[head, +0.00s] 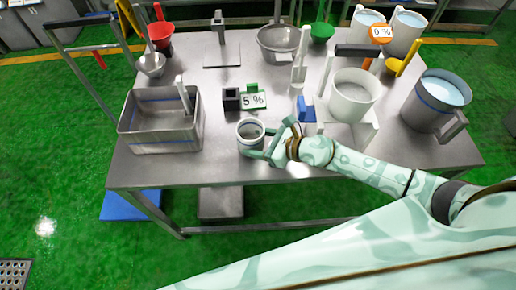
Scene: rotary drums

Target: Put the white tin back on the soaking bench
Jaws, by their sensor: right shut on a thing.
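The white tin (244,146) is a small round open-topped cup near the front edge of the steel bench (215,172). It is upright and its inside looks dark. My right gripper (265,145) comes in from the right and is shut on the tin, with its fingers at the tin's right side. I cannot tell whether the tin's base touches the bench top. No label on the bench names it as the soaking bench. My left gripper is not in view.
A steel basin (160,140) stands left of the tin. A white bucket (352,97) and a grey jug (436,100) of pale liquid stand right. Coloured scoops and a steel bowl (278,42) line the back.

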